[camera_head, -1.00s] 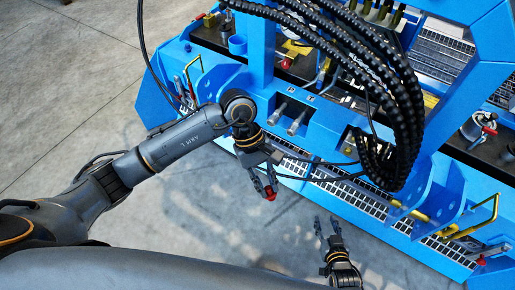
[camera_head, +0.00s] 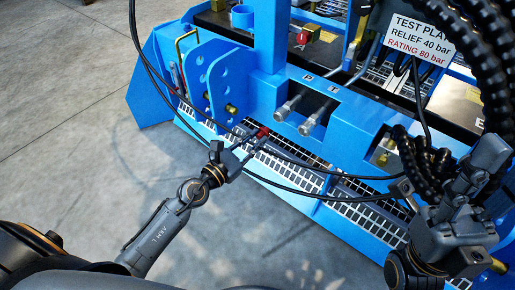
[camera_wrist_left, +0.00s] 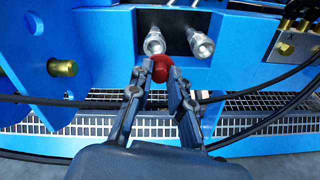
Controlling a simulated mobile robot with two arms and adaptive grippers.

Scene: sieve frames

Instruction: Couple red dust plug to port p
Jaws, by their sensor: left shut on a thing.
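The red dust plug (camera_head: 262,132) is held between the fingertips of my left gripper (camera_head: 254,142), shut on it. It also shows in the left wrist view (camera_wrist_left: 161,68). Port p (camera_head: 287,109) is the left of two silver fittings in a recess of the blue frame, below the letter P. In the left wrist view, port p (camera_wrist_left: 154,42) is just above the plug; I cannot tell the gap in depth. In the head view the plug is apart from it, below and left. My right gripper (camera_head: 455,215) is large at the right edge; its fingers are unclear.
The second silver fitting (camera_head: 312,122) sits right beside port p. Black hoses (camera_head: 330,173) cross in front of the frame, close to my left gripper. A blue bracket (camera_head: 212,80) stands at left, and thick black hoses (camera_head: 490,60) hang at right.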

